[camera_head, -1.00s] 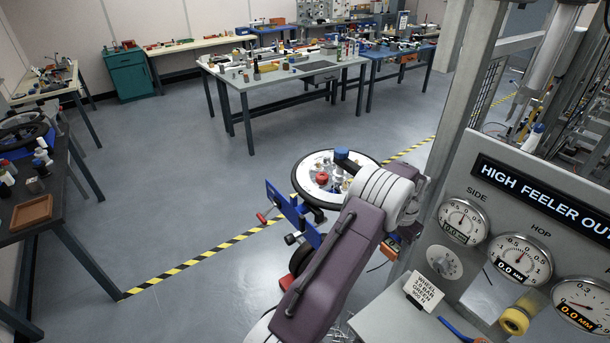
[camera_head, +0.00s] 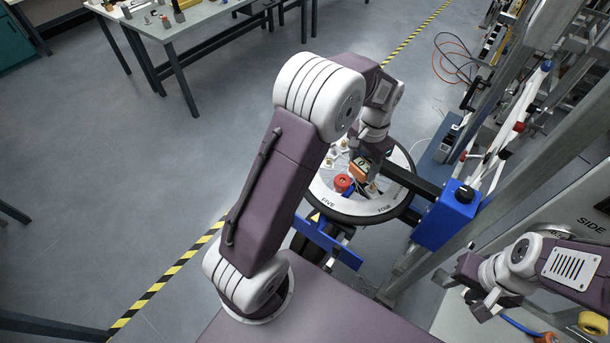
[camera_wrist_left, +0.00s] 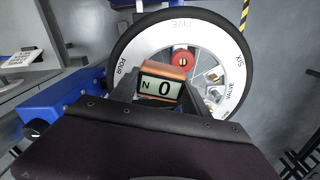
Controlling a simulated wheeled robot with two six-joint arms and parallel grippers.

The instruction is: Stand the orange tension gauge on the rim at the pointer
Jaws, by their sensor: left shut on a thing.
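The orange tension gauge (camera_head: 360,168) is in my left gripper (camera_head: 367,158), above the wheel and off its surface as far as I can tell. In the left wrist view the gauge (camera_wrist_left: 162,85) shows "N 0" on its display, between the fingers of my left gripper (camera_wrist_left: 160,98). The wheel's white rim (camera_head: 346,206) carries the words FIVE and FOUR; the left wrist view also shows SIX and VALVE on this rim (camera_wrist_left: 143,42). A small yellow triangle (camera_head: 316,217), maybe the pointer, is beside the wheel. My right gripper (camera_head: 484,308) is at the lower right, its jaws unclear.
A red round knob (camera_head: 343,182) and small parts lie inside the wheel. A blue block (camera_head: 447,214) and a blue bracket (camera_head: 325,240) stand close to the wheel. The grey machine post (camera_head: 540,140) is at right.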

